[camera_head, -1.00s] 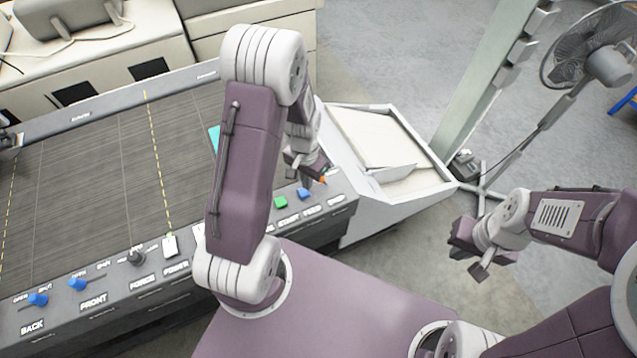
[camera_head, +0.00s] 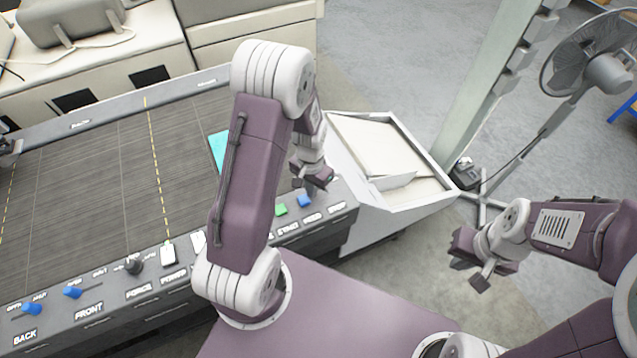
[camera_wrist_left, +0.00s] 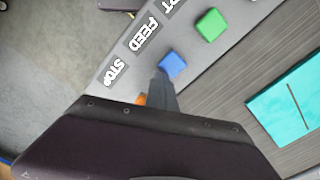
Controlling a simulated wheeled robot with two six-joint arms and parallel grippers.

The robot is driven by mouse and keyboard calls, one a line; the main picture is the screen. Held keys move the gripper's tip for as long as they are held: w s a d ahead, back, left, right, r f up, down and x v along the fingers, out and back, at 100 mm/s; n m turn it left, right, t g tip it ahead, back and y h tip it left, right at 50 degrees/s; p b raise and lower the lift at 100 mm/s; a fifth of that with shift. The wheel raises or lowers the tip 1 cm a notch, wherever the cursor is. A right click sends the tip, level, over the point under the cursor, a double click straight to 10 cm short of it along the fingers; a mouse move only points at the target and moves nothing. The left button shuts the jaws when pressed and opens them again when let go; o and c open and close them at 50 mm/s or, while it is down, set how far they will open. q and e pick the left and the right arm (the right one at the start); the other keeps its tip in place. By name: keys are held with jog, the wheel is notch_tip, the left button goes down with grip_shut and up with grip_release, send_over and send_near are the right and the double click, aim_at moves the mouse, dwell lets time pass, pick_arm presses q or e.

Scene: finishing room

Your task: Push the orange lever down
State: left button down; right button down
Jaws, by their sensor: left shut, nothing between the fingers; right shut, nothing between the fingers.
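The orange lever (camera_wrist_left: 141,99) shows only as a small orange patch in the left wrist view, beside my shut fingers and close to the STOP label (camera_wrist_left: 119,73). Most of it is hidden by my gripper, and I cannot tell whether they touch. In the head view the lever is hidden behind my left gripper (camera_head: 322,186), which is over the right end of the control panel (camera_head: 342,218). My left gripper is shut and empty; its fingers also show in the left wrist view (camera_wrist_left: 160,82). My right gripper (camera_head: 468,276) is shut and empty, over the floor at the right.
A blue button (camera_wrist_left: 172,65) and a green button (camera_wrist_left: 211,25) sit near the left fingers. A cyan pad (camera_wrist_left: 290,103) lies on the dark bed. A white tray (camera_head: 440,196) stands right of the panel, with a fan (camera_head: 585,65) beyond.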

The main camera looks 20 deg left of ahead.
pick_arm(q)
jog(key=shift+w+d, duration=0.1)
jog(key=shift+w, duration=0.05)
jog(key=shift+w+d, duration=0.95)
jog(key=shift+w, duration=0.2)
notch_tip(320, 180, up, 7)
jog(key=s+a+p, duration=0.1)
jog(key=p, duration=0.5)
jog(key=shift+s+a, duration=0.2)
jog(key=shift+s, duration=0.1)
